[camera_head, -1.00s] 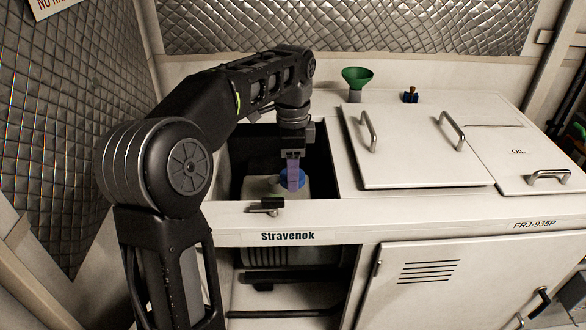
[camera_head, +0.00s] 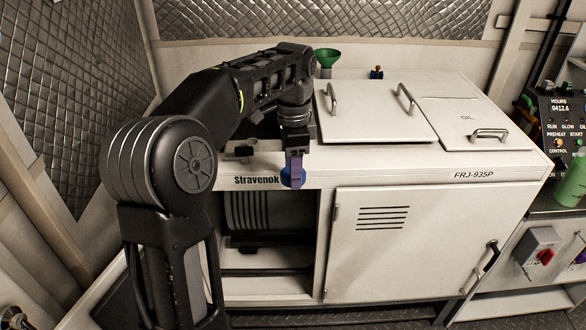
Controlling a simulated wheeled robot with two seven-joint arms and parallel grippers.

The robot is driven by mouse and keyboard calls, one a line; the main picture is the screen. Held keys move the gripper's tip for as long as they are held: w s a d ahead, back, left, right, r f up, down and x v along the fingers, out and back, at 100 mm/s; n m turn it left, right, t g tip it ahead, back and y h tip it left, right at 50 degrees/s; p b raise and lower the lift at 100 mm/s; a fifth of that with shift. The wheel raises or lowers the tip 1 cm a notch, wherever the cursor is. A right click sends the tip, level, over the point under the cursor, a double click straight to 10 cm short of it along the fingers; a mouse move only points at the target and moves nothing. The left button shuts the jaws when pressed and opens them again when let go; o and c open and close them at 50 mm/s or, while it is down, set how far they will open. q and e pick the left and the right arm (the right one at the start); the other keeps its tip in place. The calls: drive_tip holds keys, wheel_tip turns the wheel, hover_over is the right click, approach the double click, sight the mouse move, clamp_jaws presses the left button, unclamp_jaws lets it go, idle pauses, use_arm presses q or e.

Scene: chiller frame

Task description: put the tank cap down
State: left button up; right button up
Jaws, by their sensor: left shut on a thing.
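The purple-grey fingers point down and cover part of the cap. The tank opening is hidden behind my left arm. My right gripper is out of view.
The white chiller unit (camera_head: 400,247) has closed lids with handles (camera_head: 375,115) on top. A green funnel (camera_head: 327,57) stands at the back. A green bottle (camera_head: 572,182) and a control panel (camera_head: 560,115) are at the right. An open bay (camera_head: 265,255) lies below the cap.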

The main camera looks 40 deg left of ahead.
use_arm(q)
drive_tip(key=shift+w+a+f+n, duration=0.25)
drive_tip(key=shift+w+a+n, duration=0.05)
drive_tip(key=shift+n, duration=0.5)
drive_tip(key=shift+w+d+f+n, duration=0.15)
drive_tip(key=shift+d+n, duration=0.15)
drive_tip(key=shift+n, duration=0.25)
drive_tip(key=shift+w+d+f+n, duration=0.1)
drive_tip(key=shift+d+n, duration=0.15)
drive_tip(key=shift+n, duration=0.3)
drive_tip(key=w+d+f+n, duration=0.1)
drive_tip(key=d+f, duration=0.3)
drive_tip(key=d, duration=0.4)
drive_tip(key=w+d+f+n, duration=0.1)
drive_tip(key=d+f+n, duration=0.3)
drive_tip(key=d, duration=0.4)
drive_tip(key=shift+w+d+f+b, duration=0.2)
drive_tip(key=shift+w+d+b, duration=0.15)
drive_tip(key=shift+b, duration=0.05)
